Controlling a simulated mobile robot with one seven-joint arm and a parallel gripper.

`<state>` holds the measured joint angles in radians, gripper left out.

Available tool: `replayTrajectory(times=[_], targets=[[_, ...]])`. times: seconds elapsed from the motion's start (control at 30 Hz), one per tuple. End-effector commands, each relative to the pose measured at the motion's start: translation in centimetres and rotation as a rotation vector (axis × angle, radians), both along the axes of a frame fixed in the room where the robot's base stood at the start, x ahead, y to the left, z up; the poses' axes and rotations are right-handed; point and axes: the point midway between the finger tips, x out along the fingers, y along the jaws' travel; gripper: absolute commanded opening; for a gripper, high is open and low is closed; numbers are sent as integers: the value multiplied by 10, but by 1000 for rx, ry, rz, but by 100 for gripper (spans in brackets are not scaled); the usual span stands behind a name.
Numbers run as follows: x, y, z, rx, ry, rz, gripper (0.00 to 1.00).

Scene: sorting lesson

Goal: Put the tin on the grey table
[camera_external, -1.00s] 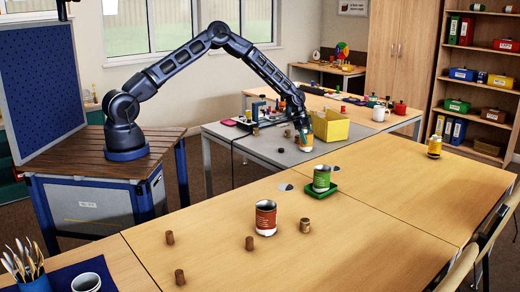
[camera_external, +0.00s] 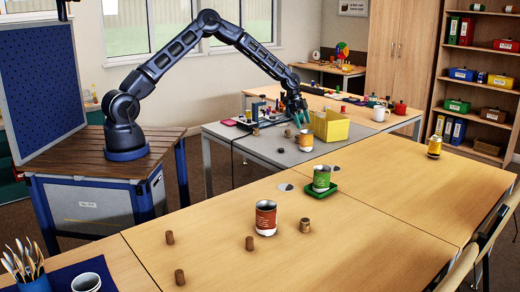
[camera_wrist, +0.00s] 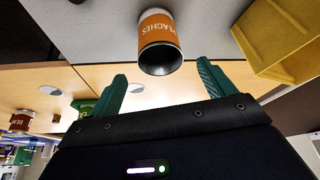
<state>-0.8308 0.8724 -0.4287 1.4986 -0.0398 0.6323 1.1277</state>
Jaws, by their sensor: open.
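An orange tin (camera_external: 306,141) stands upright on the grey table (camera_external: 272,152), near its right side in the external view. In the wrist view the tin (camera_wrist: 158,28) reads "PEACHES" and lies beyond the fingertips, apart from them. My gripper (camera_external: 298,122) is above the tin, open, with nothing between its green fingers. The wrist view shows the gripper (camera_wrist: 162,82) with its fingers spread wide. A red tin (camera_external: 265,218) and a green tin (camera_external: 321,178) stand on the long wooden table, the green one on a green tray (camera_external: 333,191).
A yellow bin (camera_external: 331,127) stands close right of the orange tin. A small dark disc (camera_external: 280,150) and several small items lie on the grey table. The grey table's front has free room.

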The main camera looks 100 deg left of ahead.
Motion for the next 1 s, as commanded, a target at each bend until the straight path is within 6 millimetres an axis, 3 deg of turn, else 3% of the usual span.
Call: replayTrajectory(times=[0.2,0.57,0.73,1.0], targets=[[-9,6,26,1,0,0,82],[-12,3,36,3,2,-1,82],[-16,-25,68,23,18,-1,82],[-42,-101,148,75,62,24,82]])
